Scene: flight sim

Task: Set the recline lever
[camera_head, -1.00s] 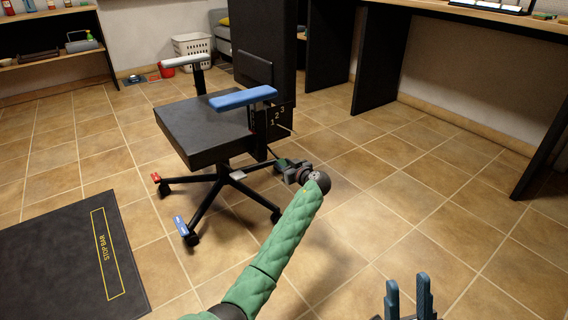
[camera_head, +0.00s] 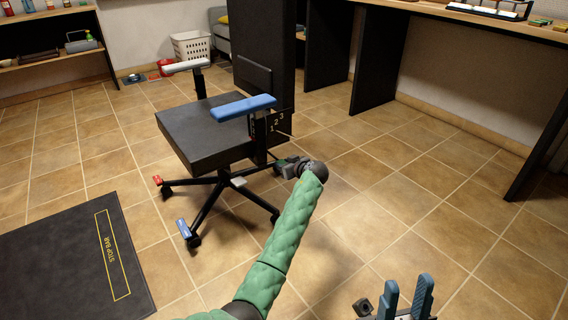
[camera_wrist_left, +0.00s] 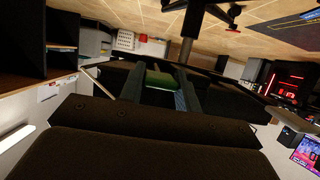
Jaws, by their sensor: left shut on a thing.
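A black office chair (camera_head: 200,135) stands upright left of centre, with a blue armrest (camera_head: 243,106) on its near side. A dark plate marked 1, 2, 3 (camera_head: 276,122) is on the chair's side below the armrest. My left gripper (camera_head: 279,167) is low beside the chair, under that plate. In the left wrist view, its two dark fingers (camera_wrist_left: 165,92) are shut on a green piece (camera_wrist_left: 162,79), which I take to be the recline lever. The lever is hidden by the gripper in the head view. My right gripper (camera_head: 407,292) is open and empty at the bottom right.
A red tab (camera_head: 157,180) and a blue tab (camera_head: 183,228) are on the chair's wheeled base. A dark mat marked STOP BAR (camera_head: 65,260) lies at the left. A long desk (camera_head: 470,20) stands at the back right. The tiled floor right of the chair is clear.

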